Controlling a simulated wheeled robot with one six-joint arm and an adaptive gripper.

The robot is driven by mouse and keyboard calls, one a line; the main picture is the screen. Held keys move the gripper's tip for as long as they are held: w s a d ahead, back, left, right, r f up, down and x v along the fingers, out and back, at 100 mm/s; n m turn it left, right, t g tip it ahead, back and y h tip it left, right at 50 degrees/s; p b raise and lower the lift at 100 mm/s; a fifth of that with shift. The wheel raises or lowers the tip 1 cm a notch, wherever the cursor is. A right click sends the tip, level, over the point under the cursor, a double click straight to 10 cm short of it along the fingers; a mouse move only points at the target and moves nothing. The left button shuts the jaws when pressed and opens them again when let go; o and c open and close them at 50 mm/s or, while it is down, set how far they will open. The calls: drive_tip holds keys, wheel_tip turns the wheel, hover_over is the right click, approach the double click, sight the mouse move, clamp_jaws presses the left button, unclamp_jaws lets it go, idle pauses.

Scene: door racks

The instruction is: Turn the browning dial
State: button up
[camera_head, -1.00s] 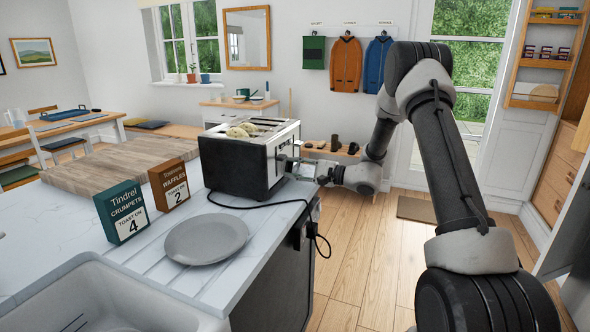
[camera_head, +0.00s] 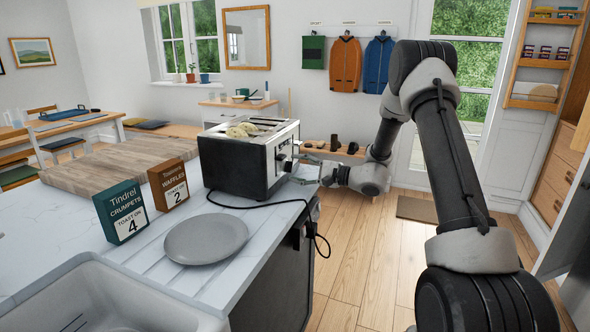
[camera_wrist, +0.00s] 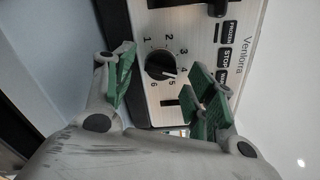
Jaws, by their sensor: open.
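The toaster (camera_head: 233,166) stands at the counter's right edge, with pale round bread pieces (camera_head: 242,130) in its top slots. Its browning dial (camera_wrist: 160,66) is a round black knob in the wrist view, ringed by numbers 1 to 6. Its white mark appears to point near 5. My gripper (camera_wrist: 163,60) is open, with one green-padded finger on each side of the dial. I cannot tell whether either finger touches it. In the head view my gripper (camera_head: 303,168) is at the toaster's right end.
A green crumpets box (camera_head: 121,212) reads "toast on 4" and a brown waffles box (camera_head: 169,184) reads "toast on 2". A grey plate (camera_head: 206,240) lies in front of the toaster. A black cord (camera_head: 300,204) hangs over the counter edge. Black buttons (camera_wrist: 224,57) sit beside the dial.

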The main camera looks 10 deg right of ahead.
drive_tip(key=v, duration=1)
drive_tip(key=shift+d, duration=0.2)
drive_tip(key=shift+s, duration=0.1)
